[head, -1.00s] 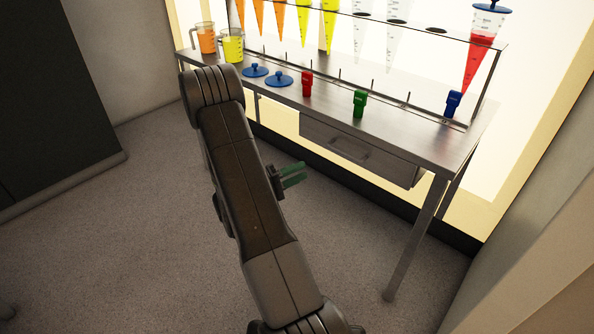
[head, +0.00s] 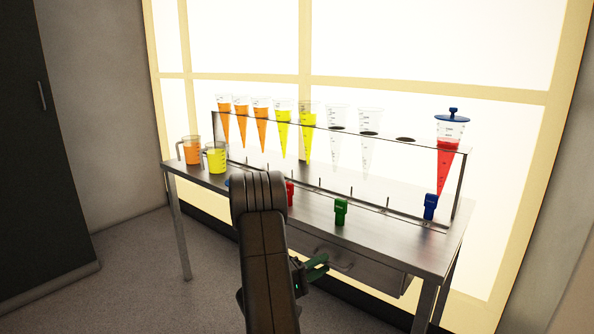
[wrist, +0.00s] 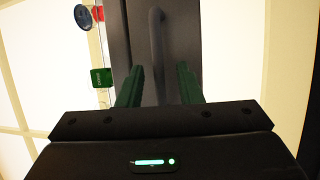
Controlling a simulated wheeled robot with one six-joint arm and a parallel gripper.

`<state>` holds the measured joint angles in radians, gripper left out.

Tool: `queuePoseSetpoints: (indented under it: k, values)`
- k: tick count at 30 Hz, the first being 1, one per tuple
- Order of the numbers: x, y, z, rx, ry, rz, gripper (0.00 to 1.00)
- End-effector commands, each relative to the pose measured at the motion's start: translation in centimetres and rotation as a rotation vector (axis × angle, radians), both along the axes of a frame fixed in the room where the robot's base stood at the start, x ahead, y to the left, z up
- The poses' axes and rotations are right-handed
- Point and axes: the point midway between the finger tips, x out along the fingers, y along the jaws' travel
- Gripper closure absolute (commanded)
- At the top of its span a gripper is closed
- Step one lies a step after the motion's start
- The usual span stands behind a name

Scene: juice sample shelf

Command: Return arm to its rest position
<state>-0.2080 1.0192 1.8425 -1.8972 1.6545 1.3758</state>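My gripper (head: 316,268) shows in the head view beside my arm link, in front of the table's drawer. My arm rises in the lower middle of the head view and hides part of the table's front edge.
A metal table (head: 375,235) carries a rack (head: 290,127) of orange, yellow, empty and red cones. An orange jug (head: 191,150), a yellow jug (head: 215,158), and red (head: 290,193), green (head: 341,211) and blue (head: 430,206) clips stand on it. Open floor (head: 135,255) lies left.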

Motion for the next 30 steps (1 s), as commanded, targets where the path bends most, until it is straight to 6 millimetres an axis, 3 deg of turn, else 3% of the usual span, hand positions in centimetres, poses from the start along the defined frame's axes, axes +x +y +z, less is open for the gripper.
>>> queuePoseSetpoints:
  k: [3, 12, 23, 30]
  values:
    - [0.5, -1.0, 0.2, -0.001, -0.001, -0.002, 0.68]
    - [-0.2, -0.3, 0.2, 0.001, 0.0, 0.0, 0.68]
    - [0.4, -0.7, 0.0, -0.001, 0.0, 0.0, 0.68]
    - [-1.3, 2.6, -0.4, -0.001, 0.001, 0.005, 0.68]
